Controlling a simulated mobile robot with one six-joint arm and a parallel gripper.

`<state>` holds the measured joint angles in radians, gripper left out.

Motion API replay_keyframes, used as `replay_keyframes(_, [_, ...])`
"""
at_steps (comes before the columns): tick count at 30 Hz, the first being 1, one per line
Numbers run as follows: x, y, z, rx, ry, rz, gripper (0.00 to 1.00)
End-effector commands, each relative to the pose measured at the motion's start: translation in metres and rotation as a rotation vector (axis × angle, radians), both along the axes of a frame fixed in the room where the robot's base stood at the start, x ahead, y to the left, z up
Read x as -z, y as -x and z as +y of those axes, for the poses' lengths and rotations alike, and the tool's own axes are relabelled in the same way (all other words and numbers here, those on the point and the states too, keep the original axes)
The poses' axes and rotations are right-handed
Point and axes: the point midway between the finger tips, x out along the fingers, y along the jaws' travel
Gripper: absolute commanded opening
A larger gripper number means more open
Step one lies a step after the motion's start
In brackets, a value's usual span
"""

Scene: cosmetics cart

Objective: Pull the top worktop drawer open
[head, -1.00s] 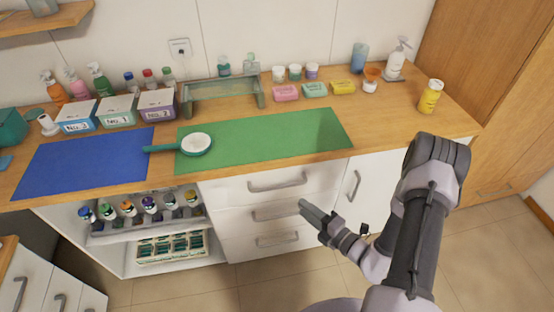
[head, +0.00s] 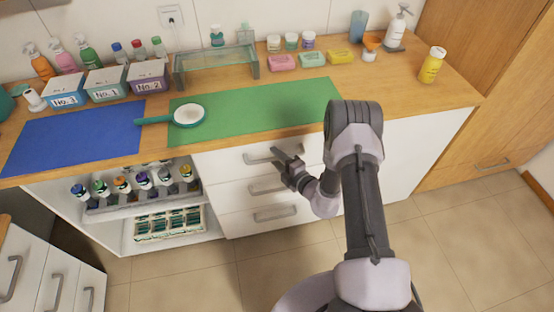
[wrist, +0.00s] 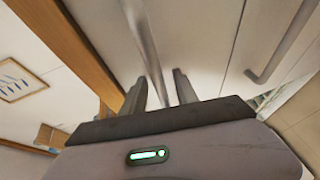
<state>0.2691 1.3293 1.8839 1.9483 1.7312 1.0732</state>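The top worktop drawer (head: 228,165) has a white front with a grey bar handle (head: 256,158), just below the wooden worktop edge. The drawer looks closed, flush with those below. My gripper (head: 284,155) is at the right part of this handle and hides some of it in the head view. In the wrist view the two fingers of my gripper (wrist: 160,88) are apart, with the bar handle (wrist: 147,45) running down between them. A gap shows between the fingers and the bar; I cannot tell whether either finger touches it.
The middle drawer handle (head: 268,187) and bottom drawer handle (head: 275,214) lie below. The wooden worktop (head: 400,100) overhangs above, with a green mat (head: 250,115) and a hand mirror (head: 188,116). An open shelf with bottles is at the left. Floor in front is free.

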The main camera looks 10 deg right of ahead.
Motion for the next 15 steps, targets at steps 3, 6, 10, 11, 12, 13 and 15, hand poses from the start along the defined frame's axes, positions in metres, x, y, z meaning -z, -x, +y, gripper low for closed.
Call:
replay_keyframes(3, [-0.0002,-0.0006,0.0001,0.0,0.0,0.0,0.36])
replay_keyframes(6, [-0.0002,-0.0004,0.0,0.0,0.0,0.0,0.36])
replay_keyframes(10, [-0.0003,-0.0002,-0.0001,0.0,0.001,0.0,0.1])
replay_keyframes(11, [-0.0002,-0.0002,-0.0001,0.0,0.001,0.0,0.05])
replay_keyframes(12, [-0.0003,-0.0002,-0.0001,0.0,0.001,0.0,0.0])
replay_keyframes(13, [-0.0003,-0.0002,-0.0001,0.0,0.001,0.0,0.0])
replay_keyframes(15, [-0.0003,-0.0001,-0.0001,0.0,0.001,0.0,0.0])
